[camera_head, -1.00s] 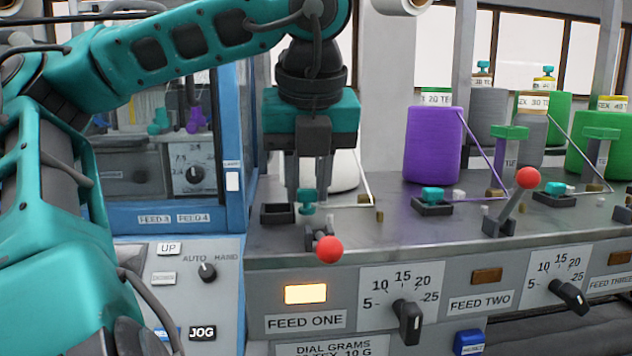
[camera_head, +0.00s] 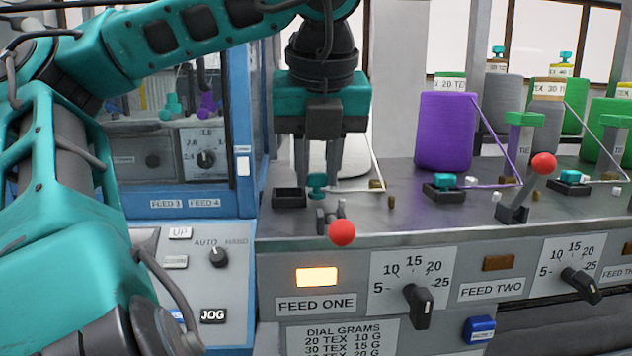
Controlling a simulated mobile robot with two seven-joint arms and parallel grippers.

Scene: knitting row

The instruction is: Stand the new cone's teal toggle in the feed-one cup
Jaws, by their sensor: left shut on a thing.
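My left gripper (camera_head: 318,178) comes down over the feed-one ledge, pointing down, with its fingers shut on the teal toggle (camera_head: 317,187). The cup looks empty. A white cone (camera_head: 353,157) stands behind the gripper, partly hidden by it. A pale yarn (camera_head: 376,160) runs beside it down to the ledge. I cannot tell the toggle's exact height above the ledge. My right gripper is out of view.
A red-knobbed lever (camera_head: 341,233) stands in front of the toggle, above the lit FEED ONE lamp (camera_head: 317,277). To the right are the purple cone (camera_head: 445,132) and feed two's cup (camera_head: 443,194) with a teal toggle in it. A blue frame post (camera_head: 241,120) rises at left.

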